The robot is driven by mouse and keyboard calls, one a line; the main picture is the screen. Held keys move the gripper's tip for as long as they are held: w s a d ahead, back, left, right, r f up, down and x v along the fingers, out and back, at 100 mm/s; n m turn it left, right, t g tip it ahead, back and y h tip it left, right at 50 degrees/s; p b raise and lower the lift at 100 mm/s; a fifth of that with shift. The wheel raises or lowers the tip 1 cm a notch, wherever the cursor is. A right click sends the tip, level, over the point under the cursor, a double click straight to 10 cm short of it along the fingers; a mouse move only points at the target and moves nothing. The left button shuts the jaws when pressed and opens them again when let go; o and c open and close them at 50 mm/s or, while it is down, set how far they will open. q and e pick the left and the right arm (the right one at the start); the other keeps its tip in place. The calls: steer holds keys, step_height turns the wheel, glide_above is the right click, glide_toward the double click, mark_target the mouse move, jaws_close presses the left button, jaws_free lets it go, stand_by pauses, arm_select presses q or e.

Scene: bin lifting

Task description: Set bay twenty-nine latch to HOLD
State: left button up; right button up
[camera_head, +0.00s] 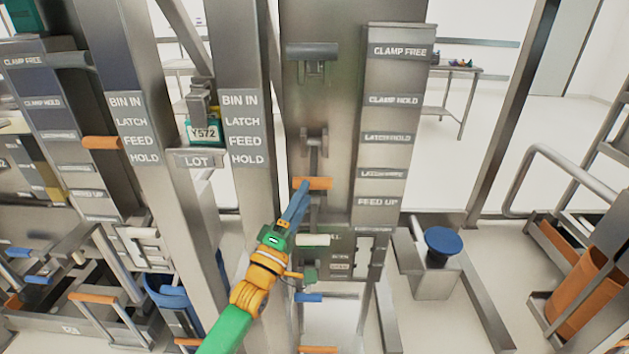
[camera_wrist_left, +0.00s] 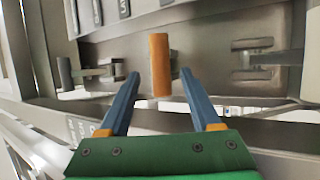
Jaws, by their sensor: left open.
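An orange latch handle (camera_head: 314,183) sticks out from the middle steel column. It sits level with the strip between a small latch label and the FEED UP label (camera_head: 378,202) on the label panel. My left gripper (camera_head: 301,189) reaches up from below, its blue fingertips at the handle's left end. In the left wrist view the orange handle (camera_wrist_left: 160,62) stands between the two open fingers (camera_wrist_left: 160,76), near their tips, with gaps on both sides. I cannot tell whether a finger touches it. No bay number twenty-nine is readable. My right gripper is not in view.
A grey handle (camera_head: 312,50) and a bracket (camera_head: 314,140) sit higher on the column. Two posts to the left carry BIN IN, LATCH, FEED and HOLD labels (camera_head: 247,130). Another orange handle (camera_head: 101,142) is at left. A blue round knob (camera_head: 441,240) stands at right.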

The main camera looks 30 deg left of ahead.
mark_target(315, 177)
arm_select(q)
steer(key=x, duration=0.6)
steer(key=shift+w+p, duration=0.15)
steer(key=shift+p, duration=0.2)
steer(key=shift+d, duration=0.1)
jaws_close()
stand_by(0.9)
